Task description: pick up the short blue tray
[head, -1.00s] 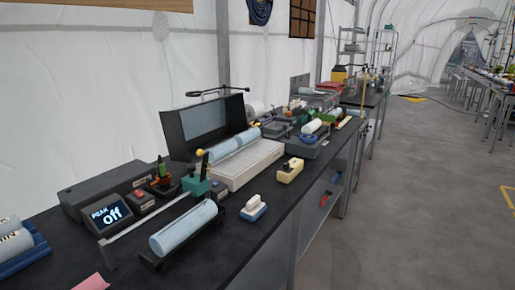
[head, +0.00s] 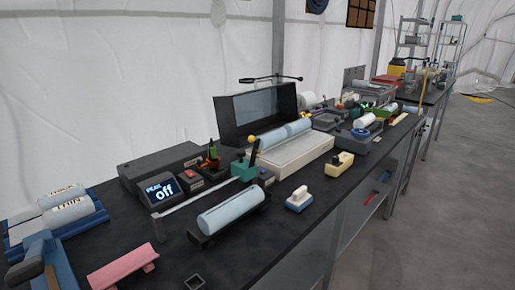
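Near the left edge of the table in the head view, a blue tray (head: 78,226) holds light rolls (head: 68,213) with dark lettering. In front of it, another blue piece (head: 64,270) is cut off by the lower left of the picture, beside a brown and grey part. I cannot tell which of these is the short blue tray. Neither of my grippers is in view.
The black table (head: 270,232) runs from lower left to the back right. A pink piece (head: 124,266), a dark holder with a pale roll (head: 232,208), a display reading "off" (head: 163,190) and a blue-white block (head: 299,199) stand on it. Floor is clear at right.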

